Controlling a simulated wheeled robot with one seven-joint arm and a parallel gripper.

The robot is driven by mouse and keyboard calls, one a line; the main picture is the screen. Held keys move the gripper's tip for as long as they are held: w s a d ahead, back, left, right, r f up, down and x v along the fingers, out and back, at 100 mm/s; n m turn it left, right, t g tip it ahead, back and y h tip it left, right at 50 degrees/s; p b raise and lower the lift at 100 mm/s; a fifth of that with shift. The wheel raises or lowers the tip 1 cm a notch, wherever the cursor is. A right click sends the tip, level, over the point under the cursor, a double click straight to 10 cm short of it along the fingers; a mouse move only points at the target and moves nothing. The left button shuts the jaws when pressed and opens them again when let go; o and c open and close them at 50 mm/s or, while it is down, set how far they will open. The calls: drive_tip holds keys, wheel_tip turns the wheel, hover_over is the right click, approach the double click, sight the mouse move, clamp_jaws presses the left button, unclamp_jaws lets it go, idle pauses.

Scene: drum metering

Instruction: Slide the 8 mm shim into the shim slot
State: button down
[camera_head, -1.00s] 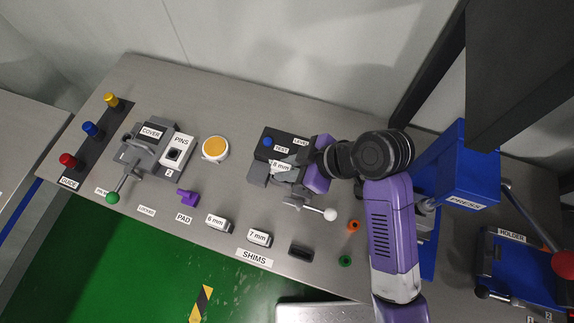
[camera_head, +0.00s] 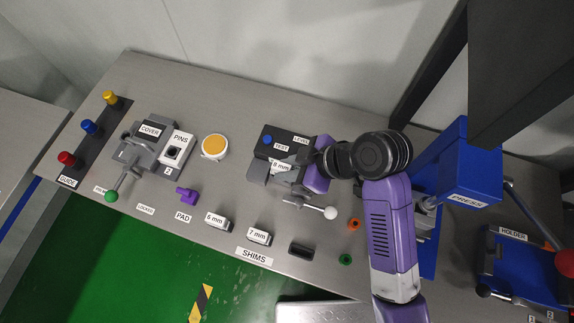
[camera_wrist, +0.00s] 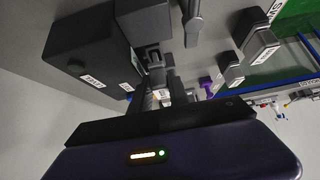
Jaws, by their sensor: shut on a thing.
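The 8 mm shim (camera_head: 280,167) shows its white label in the head view, held at my gripper (camera_head: 290,173) beside the dark block labelled TEST and LEVEL (camera_head: 287,142). In the wrist view the dark block (camera_wrist: 88,48) stands at upper left, with grey metal parts beside the jaws. I cannot tell where the slot opening is or how far the shim is in it.
The 6 mm shim (camera_head: 216,219) and 7 mm shim (camera_head: 257,235) sit at the front edge, next to an empty recess (camera_head: 301,250). A lever with a white knob (camera_head: 330,212) sticks out below my gripper. The blue press (camera_head: 465,165) stands at right.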

drive_tip(key=shift+f+b, duration=0.6)
drive_tip(key=shift+f, duration=0.5)
drive_tip(key=c, duration=1.2)
unclamp_jaws()
drive_tip(key=shift+r, duration=0.1)
drive_tip(key=shift+o, duration=0.2)
